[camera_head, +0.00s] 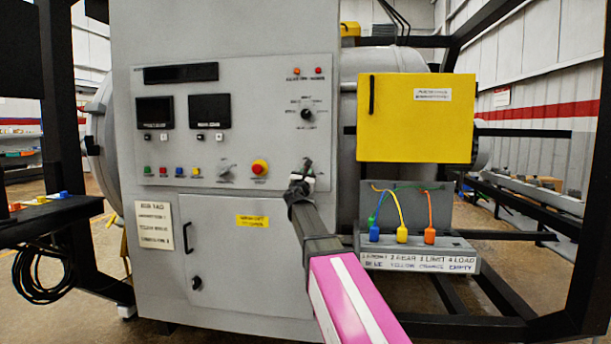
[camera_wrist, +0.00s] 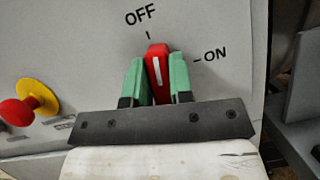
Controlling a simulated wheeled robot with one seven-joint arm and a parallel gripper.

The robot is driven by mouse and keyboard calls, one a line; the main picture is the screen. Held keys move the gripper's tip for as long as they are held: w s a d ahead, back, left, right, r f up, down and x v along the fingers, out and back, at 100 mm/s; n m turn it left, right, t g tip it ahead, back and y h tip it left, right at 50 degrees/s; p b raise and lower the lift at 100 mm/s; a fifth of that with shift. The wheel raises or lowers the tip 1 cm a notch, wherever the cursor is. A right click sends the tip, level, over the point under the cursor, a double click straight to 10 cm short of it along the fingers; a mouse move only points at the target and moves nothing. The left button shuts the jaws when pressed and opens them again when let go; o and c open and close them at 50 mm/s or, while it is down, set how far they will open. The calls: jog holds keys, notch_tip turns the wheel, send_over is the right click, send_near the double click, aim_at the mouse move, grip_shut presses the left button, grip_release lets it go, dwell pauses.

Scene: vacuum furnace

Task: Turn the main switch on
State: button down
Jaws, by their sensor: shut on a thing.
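The main switch is a red knob (camera_wrist: 156,72) with a white line on the grey panel, and it shows in the wrist view. Its white line points up, close to the OFF mark and slightly left, away from the ON mark at the right. My gripper (camera_wrist: 160,80) has its two green fingers on either side of the knob and is shut on it. In the head view my gripper (camera_head: 301,178) reaches the lower right of the control panel (camera_head: 235,150) and hides most of the switch.
A red emergency button on a yellow base (camera_head: 260,168) sits left of my gripper. A yellow box (camera_head: 416,118) stands right of the panel, above a connector block (camera_head: 420,261) with blue, yellow and orange plugs. A grey cabinet door (camera_head: 225,250) is below.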

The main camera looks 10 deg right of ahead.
jog(key=m+g+h, duration=0.1)
jog(key=m, duration=0.2)
jog(key=m+g+h, duration=0.1)
jog(key=m, duration=0.2)
jog(key=shift+d, duration=0.1)
jog(key=m+g+h, duration=0.1)
jog(key=m, duration=0.1)
jog(key=m+g, duration=0.1)
jog(key=m, duration=0.2)
jog(key=shift+d+f+h, duration=0.1)
jog(key=shift+d+h, duration=0.05)
jog(key=shift+h, duration=0.25)
jog(key=m+g, duration=0.1)
jog(key=m, duration=0.1)
jog(key=m+g, duration=0.1)
jog(key=m, duration=0.2)
jog(key=shift+s+f, duration=0.1)
jog(key=shift+f, duration=0.05)
jog(key=shift+f+m+g+y, duration=0.15)
jog(key=shift+m+g+y, duration=0.25)
jog(key=shift+m, duration=1.5)
jog(key=c, duration=1)
grip_release()
jog(key=v, duration=1)
jog(key=shift+s+a, duration=0.25)
jog(key=shift+a, duration=0.05)
